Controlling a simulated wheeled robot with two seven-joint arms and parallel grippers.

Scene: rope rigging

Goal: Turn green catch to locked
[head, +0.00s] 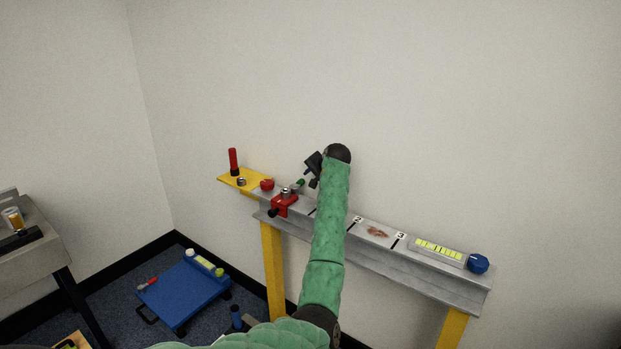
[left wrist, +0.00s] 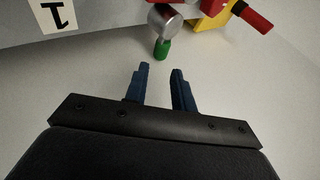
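The green catch (head: 300,182) is a short green-tipped lever. It sticks out from a silver round piece (head: 287,191) by the red clamp (head: 283,206) near the left end of the grey beam. In the left wrist view the green tip (left wrist: 162,49) points toward my fingers from the silver cylinder (left wrist: 166,23). My left gripper (head: 312,176) is just right of the catch, partly hidden by my arm in the head view. Its two blue fingers (left wrist: 160,70) are apart with nothing between them; the green tip is just beyond them. My right gripper is not in view.
The grey beam (head: 430,272) runs right on yellow posts, with number labels, a brown stain (head: 377,232), a yellow-green gauge (head: 438,250) and a blue knob (head: 478,263). A yellow bracket (head: 226,178) holds a red-topped upright. A blue cart (head: 186,295) stands on the floor.

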